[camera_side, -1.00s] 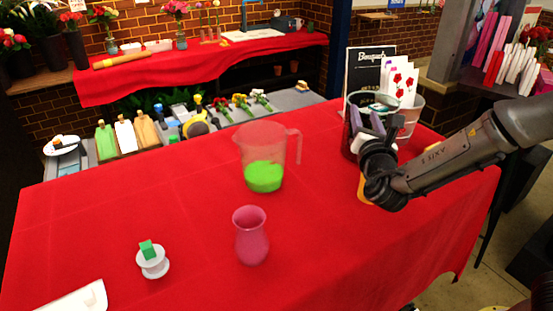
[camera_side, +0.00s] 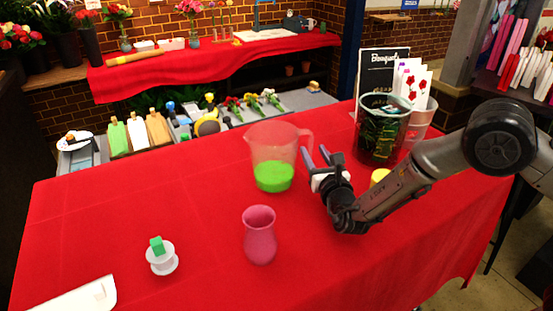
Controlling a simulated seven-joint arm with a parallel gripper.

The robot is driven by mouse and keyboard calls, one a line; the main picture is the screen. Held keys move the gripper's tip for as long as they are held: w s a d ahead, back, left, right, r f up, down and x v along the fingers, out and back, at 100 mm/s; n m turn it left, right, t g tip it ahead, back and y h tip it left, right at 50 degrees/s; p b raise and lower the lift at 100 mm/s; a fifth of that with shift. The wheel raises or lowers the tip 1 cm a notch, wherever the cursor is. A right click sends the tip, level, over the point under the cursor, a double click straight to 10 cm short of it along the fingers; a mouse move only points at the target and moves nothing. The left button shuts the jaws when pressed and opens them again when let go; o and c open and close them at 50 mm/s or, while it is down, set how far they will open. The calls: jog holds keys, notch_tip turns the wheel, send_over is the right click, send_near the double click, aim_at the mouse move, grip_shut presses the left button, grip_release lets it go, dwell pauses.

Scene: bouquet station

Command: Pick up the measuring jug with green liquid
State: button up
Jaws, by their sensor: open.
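The measuring jug (camera_side: 272,148) is clear and stands upright on the red-covered table, with green liquid (camera_side: 274,177) in its lower part. Its handle (camera_side: 307,146) faces right. My gripper (camera_side: 316,158) is open and empty, just right of the jug.
A pink vase (camera_side: 260,236) stands in front of the jug. A white spool-like stand with a green block (camera_side: 157,245) is at front left. A dark glass container (camera_side: 381,135) and a black sign (camera_side: 379,66) stand at back right. The left tabletop is mostly clear.

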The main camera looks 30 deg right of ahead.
jog(key=x, duration=0.5)
jog(key=shift+w+a+f, duration=0.15)
jog(key=shift+a, duration=0.1)
grip_shut()
dwell(1.2)
